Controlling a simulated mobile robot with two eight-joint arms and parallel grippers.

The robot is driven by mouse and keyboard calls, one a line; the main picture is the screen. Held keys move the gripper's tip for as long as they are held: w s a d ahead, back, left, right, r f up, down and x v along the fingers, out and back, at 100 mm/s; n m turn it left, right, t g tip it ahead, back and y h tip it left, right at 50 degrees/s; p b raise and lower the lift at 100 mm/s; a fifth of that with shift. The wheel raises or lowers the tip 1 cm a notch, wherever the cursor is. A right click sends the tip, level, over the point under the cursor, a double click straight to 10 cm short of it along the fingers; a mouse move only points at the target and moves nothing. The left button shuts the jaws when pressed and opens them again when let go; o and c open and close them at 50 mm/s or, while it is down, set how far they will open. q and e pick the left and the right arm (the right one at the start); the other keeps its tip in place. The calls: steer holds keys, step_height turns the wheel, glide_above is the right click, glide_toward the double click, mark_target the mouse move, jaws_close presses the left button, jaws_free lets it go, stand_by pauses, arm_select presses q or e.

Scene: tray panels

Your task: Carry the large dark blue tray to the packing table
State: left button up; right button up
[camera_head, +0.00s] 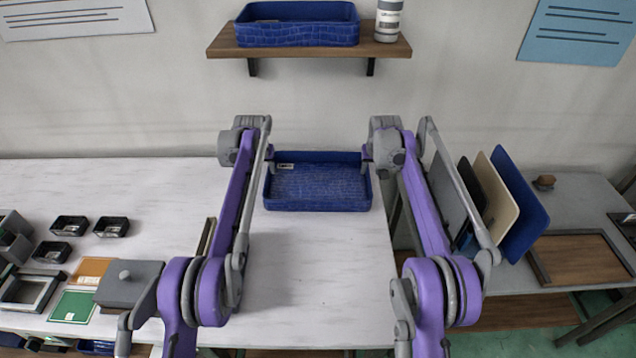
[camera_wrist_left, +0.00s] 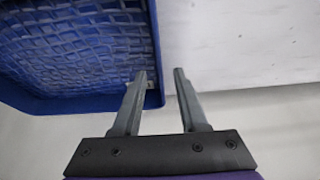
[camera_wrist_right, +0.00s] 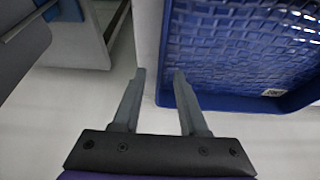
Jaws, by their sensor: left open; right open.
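A dark blue tray (camera_head: 318,205) with a woven-pattern floor lies level on the white table near the wall, between my two grippers. My left gripper (camera_head: 267,156) is open at its left side wall. In the left wrist view the jaws (camera_wrist_left: 159,74) stand on either side of the tray's wall (camera_wrist_left: 157,50). My right gripper (camera_head: 366,158) is open at the right side wall. In the right wrist view its jaws (camera_wrist_right: 159,74) also stand either side of the wall (camera_wrist_right: 168,50). A second dark blue tray (camera_head: 297,34) sits on the wall shelf. No label shows which table is the packing table.
The shelf (camera_head: 385,49) also holds a bottle (camera_head: 388,18). The white table (camera_head: 180,190) has small black boxes (camera_head: 68,226) and cards at left. A lower grey table (camera_head: 580,205) at right bears upright panels (camera_head: 518,205) and a wooden-floored tray (camera_head: 538,268).

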mark_target(267, 174)
arm_select(q)
steer(key=shift+x, duration=2.2)
arm_select(e)
steer(key=shift+x, duration=2.25)
arm_select(q)
jaws_close()
arm_select(e)
jaws_close()
